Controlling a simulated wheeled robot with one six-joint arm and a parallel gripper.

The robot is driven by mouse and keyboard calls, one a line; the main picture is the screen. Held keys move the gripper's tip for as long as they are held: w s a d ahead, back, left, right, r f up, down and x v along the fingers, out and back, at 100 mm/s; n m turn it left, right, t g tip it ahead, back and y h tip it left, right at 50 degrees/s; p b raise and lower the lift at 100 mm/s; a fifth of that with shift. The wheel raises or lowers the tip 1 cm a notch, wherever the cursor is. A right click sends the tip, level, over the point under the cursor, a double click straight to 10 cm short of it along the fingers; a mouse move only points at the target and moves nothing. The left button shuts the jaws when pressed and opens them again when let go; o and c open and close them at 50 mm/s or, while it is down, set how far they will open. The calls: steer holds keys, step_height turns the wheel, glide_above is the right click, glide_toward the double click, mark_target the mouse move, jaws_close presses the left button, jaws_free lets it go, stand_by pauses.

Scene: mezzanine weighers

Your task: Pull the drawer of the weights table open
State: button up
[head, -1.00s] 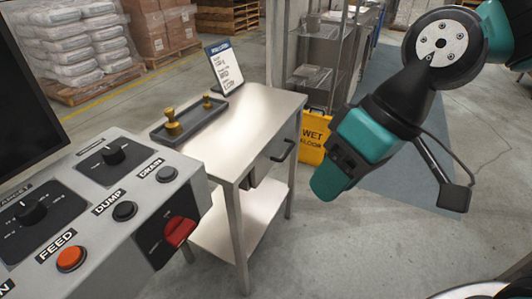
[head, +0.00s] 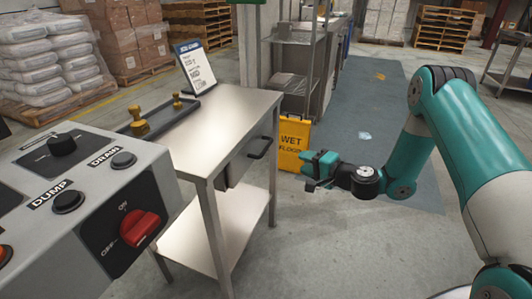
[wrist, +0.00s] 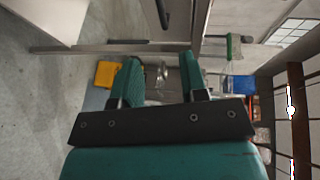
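The weights table (head: 226,124) is a steel table in the middle of the head view. Its drawer (head: 237,168) sits under the top on the right-hand side and looks closed. The drawer's black bar handle (head: 260,149) shows there, and also at the top of the wrist view (wrist: 163,13). My gripper (head: 307,167) is to the right of the handle and slightly lower in the picture, apart from it. In the wrist view, my gripper's two green fingers (wrist: 160,78) stand apart with nothing between them.
A yellow wet-floor sign (head: 293,144) stands behind my gripper. A control panel (head: 90,190) with a red switch is at the left. Brass weights (head: 139,122) in a dark tray and a card (head: 195,67) are on the tabletop.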

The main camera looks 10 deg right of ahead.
mark_target(266, 147)
steer(key=x, duration=1.7)
steer(key=shift+a+f+p, duration=0.1)
steer(key=shift+p, duration=0.3)
jaws_close()
